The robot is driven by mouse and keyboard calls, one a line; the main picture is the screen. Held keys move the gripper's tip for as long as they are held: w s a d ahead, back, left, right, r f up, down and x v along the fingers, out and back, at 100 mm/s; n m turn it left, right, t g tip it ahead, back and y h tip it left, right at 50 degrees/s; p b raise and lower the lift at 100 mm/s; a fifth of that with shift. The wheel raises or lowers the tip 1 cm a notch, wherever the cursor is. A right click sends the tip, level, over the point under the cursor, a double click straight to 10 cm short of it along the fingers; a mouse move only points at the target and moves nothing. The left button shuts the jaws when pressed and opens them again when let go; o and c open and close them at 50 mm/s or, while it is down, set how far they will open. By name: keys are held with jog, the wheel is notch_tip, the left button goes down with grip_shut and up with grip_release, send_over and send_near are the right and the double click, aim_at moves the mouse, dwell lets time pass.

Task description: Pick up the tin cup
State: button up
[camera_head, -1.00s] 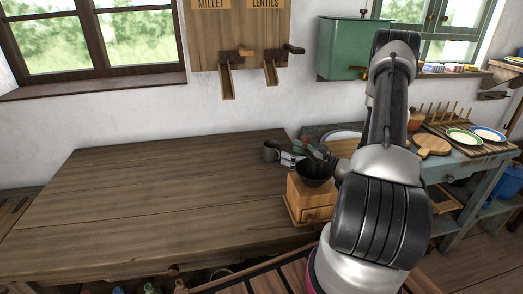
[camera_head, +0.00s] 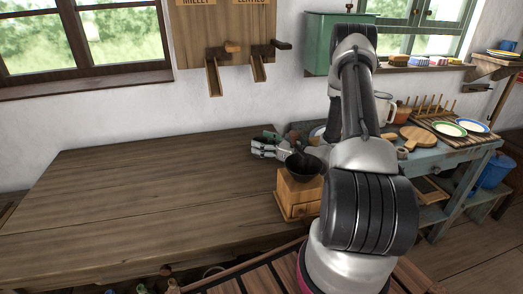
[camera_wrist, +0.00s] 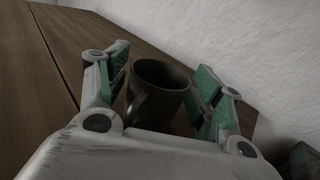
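The tin cup (camera_wrist: 160,98) is dark grey, with its mouth and handle showing in the wrist view. It stands between the two green-padded fingers of my gripper (camera_wrist: 160,92). The fingers are open, one on each side of the cup. A small gap shows at the left finger; at the right one I cannot tell whether it touches. In the head view my gripper (camera_head: 264,147) is low over the back right of the wooden table (camera_head: 140,190). I cannot make out the cup there; the gripper seems to hide it.
A wooden grinder (camera_head: 296,195) with a dark bowl on top stands just in front of my gripper. A white wall rises behind the table, with wooden dispensers (camera_head: 213,75) on it. A blue side table (camera_head: 450,165) with plates is at right. The table's left is clear.

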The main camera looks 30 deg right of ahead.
jog(key=c, duration=0.7)
